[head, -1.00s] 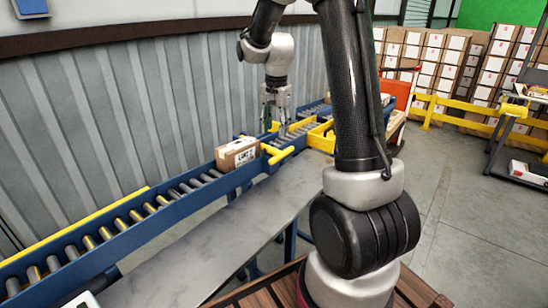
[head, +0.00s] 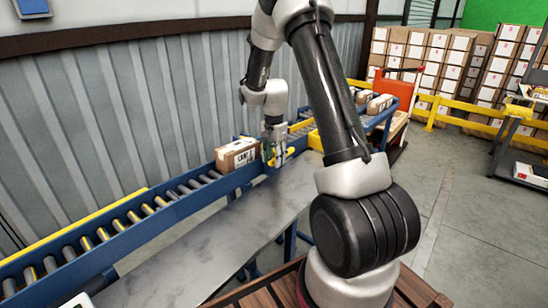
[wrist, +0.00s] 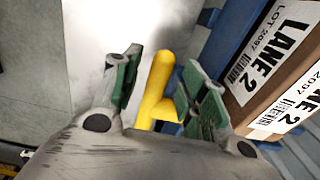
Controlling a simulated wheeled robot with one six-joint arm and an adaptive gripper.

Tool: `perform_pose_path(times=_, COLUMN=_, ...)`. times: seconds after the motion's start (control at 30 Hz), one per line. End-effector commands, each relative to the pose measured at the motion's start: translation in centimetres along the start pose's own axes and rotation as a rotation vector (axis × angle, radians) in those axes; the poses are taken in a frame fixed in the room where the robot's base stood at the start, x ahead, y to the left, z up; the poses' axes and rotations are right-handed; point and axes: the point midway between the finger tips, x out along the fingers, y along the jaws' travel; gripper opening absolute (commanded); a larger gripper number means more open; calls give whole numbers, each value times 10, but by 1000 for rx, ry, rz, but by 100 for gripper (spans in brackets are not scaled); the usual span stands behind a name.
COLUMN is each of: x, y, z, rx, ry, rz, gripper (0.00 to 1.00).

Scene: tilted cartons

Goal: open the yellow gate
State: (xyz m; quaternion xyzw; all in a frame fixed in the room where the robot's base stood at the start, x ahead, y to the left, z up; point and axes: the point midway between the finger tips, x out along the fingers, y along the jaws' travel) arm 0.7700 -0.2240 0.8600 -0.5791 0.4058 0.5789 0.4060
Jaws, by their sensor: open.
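The yellow gate (head: 290,152) is a bar at the conveyor, just right of the carton, partly hidden by my gripper. In the wrist view its yellow bar (wrist: 154,88) stands between my two green-padded fingers. My gripper (head: 269,156) is open and lowered at the gate; in the wrist view the fingers (wrist: 158,88) sit either side of the bar, with a gap visible at the left finger. Whether the right finger touches the bar I cannot tell.
A carton marked LANE 2 (head: 238,154) sits on the roller conveyor (head: 150,207), close to my gripper's left. It shows large in the wrist view (wrist: 290,75). A grey table (head: 200,255) runs along the front. More cartons (head: 380,104) rest on a blue-framed conveyor behind my arm.

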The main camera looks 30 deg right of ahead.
Motion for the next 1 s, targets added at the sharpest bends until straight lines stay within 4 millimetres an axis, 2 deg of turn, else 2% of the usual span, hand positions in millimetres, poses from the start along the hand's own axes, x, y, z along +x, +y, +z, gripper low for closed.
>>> perform_pose_path(times=0.13, x=0, y=0, z=0, rx=0, ry=0, rz=0, gripper=41)
perform_pose_path(times=0.37, x=0, y=0, z=0, rx=0, ry=0, rz=0, gripper=0)
perform_pose_path(times=0.73, x=-6, y=-1, z=0, rx=-1, ry=0, rz=23, gripper=0)
perform_pose_path(times=0.87, x=-17, y=-3, z=0, rx=-1, ry=0, rz=71, gripper=0)
perform_pose_path(times=1.0, x=-36, y=-9, z=0, rx=-2, ry=2, rz=158, gripper=0)
